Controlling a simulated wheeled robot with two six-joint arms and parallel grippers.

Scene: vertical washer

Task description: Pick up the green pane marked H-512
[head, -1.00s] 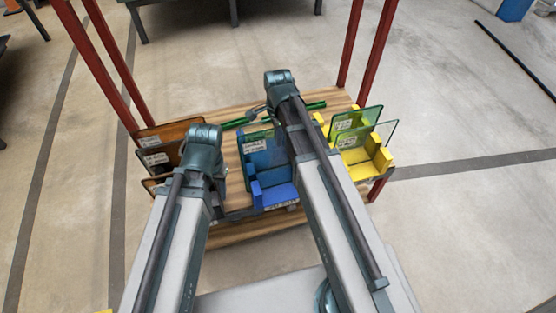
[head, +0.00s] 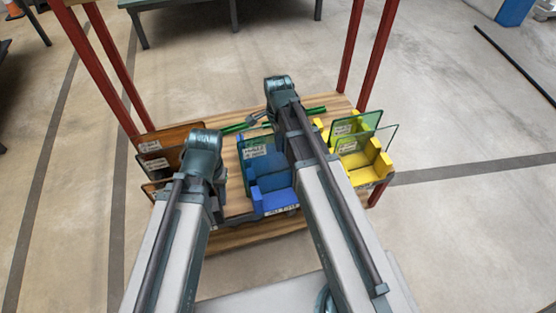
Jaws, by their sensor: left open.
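A green pane (head: 357,123) with a white label stands in the yellow rack (head: 378,163) on the right. A clearer pane (head: 382,139) stands beside it. A blue-green labelled pane (head: 270,160) stands in the blue rack (head: 280,199) in the middle, partly behind my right arm. The label writing is too small to read, so I cannot tell which pane is H-512. My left gripper (head: 217,200) is low beside its arm, left of the blue rack, mostly hidden. My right gripper (head: 256,118) is by the green rod behind the blue rack; its jaws are unclear.
Orange-brown panes (head: 168,140) stand at the left end of the wooden tabletop (head: 232,187). A green rod (head: 314,110) lies along the back. Red posts (head: 374,55) rise at the corners. A dark table (head: 185,4) stands further back on open floor.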

